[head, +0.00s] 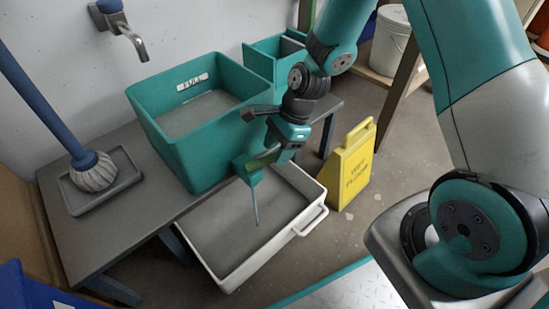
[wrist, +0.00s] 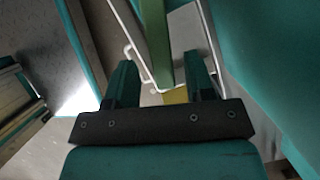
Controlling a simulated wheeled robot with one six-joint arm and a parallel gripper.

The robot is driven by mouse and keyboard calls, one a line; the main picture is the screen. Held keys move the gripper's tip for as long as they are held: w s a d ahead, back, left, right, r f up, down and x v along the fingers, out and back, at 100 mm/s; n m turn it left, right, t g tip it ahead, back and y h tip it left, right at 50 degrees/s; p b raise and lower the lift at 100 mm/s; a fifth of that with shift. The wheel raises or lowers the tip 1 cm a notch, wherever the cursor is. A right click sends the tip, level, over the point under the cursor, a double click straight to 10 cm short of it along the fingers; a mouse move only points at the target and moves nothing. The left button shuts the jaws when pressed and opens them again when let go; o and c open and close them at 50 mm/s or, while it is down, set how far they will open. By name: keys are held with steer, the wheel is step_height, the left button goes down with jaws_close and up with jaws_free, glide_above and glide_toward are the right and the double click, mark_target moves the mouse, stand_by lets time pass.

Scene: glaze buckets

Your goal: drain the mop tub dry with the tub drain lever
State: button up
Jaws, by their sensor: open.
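The teal mop tub (head: 195,150) stands on the grey bench, with grey liquid inside and a small label near its rim reading "FULL". A green bar (head: 264,159), apparently the drain lever, shows at the tub's front right corner. It also shows in the wrist view (wrist: 155,45), running between my fingers. My gripper (head: 257,167) is beside the tub, pointing down to the left. Its jaws also show in the wrist view (wrist: 161,82), apart on either side of the bar. A thin grey strand (head: 255,206) hangs below; I cannot tell whether it is water or a rod.
A white-rimmed tray (head: 313,214) with a grey inside lies below the tub. A yellow wet-floor sign (head: 351,166) stands to its right. A mop (head: 92,168) rests in a shallow tray on the bench. A tap (head: 133,42) is on the wall; a smaller teal bin (head: 262,58) is behind.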

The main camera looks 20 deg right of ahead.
steer(key=shift+a+f, duration=0.2)
steer(key=shift+f, duration=0.35)
